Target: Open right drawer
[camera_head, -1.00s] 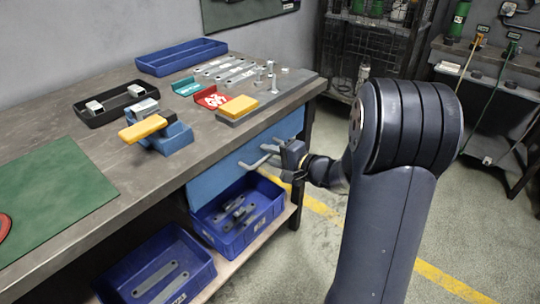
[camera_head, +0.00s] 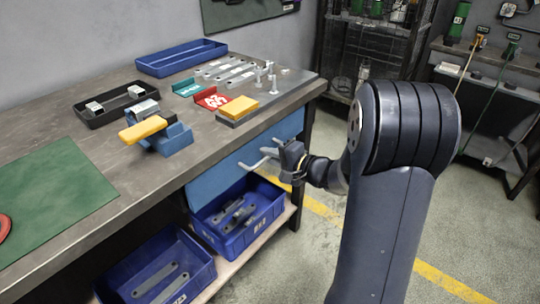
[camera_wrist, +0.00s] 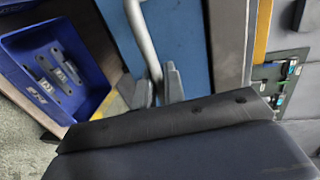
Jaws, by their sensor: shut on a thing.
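The drawer's blue front (camera_head: 222,177) sits under the right part of the workbench top, looking flush or nearly so with the bench. Its grey bar handle (camera_head: 250,166) stands out from the front. My gripper (camera_head: 276,152) is at the handle, in front of the drawer. In the wrist view, the handle (camera_wrist: 142,38) runs down between my gripper's fingers (camera_wrist: 157,90), which are shut on it. The blue drawer front (camera_wrist: 182,45) fills the space behind. The contact itself is partly hidden by the fingers.
Below the drawer, a blue bin (camera_head: 236,238) with metal brackets stands on the lower shelf, with another blue bin (camera_head: 157,262) to its left. The bench top (camera_head: 215,150) carries brackets, trays and a yellow-handled tool (camera_head: 143,128).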

